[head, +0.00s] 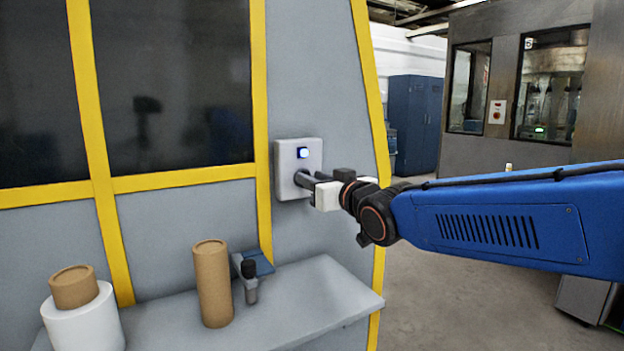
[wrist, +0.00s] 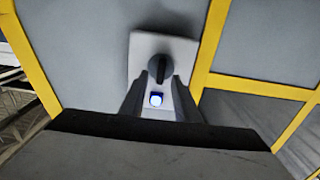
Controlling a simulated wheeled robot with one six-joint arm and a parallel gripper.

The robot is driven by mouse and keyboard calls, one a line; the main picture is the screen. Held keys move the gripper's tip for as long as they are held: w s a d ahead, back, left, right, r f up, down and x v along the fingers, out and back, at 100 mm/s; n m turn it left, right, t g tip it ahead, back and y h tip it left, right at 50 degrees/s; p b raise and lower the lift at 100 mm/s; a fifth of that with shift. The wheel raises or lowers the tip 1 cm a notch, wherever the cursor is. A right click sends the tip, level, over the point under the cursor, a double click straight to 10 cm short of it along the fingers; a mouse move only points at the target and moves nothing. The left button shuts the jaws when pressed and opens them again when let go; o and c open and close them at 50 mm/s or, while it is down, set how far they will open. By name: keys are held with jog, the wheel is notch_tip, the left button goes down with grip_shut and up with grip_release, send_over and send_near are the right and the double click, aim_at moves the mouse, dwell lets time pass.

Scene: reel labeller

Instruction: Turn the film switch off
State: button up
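The film switch is a pale grey box (head: 313,157) on the grey machine panel, with a lit blue-white lamp (head: 303,152) near its top. In the wrist view the box (wrist: 180,47) carries a round dark knob (wrist: 160,68), with its bar roughly upright in that picture. The lit lamp (wrist: 156,99) shows between my fingers there. My gripper (head: 303,181) is at the lower part of the box and hides the knob in the head view. In the wrist view its two fingers (wrist: 161,82) stand apart, one on each side of the knob's bar, with gaps visible.
A grey shelf (head: 320,290) juts out below the switch. It holds a brown cardboard tube (head: 212,283), a white roll (head: 85,322) with a brown core (head: 74,287), and a small dark fitting (head: 249,280). Yellow frame bars (head: 372,100) edge the panel. Open floor lies to the right.

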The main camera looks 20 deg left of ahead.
jog(key=shift+w+a, duration=0.35)
jog(key=shift+a, duration=0.05)
grip_shut()
jog(key=shift+s+a+f+n, duration=0.1)
jog(key=shift+s+f+n, duration=0.1)
jog(key=shift+n, duration=2.75)
jog(key=shift+s+a+f+n, duration=0.1)
jog(key=shift+a+f+n, duration=0.05)
jog(key=shift+n, duration=2.75)
jog(key=shift+s+a+f+n, duration=0.1)
jog(key=shift+s+f+n, duration=0.1)
jog(key=shift+n, duration=3.05)
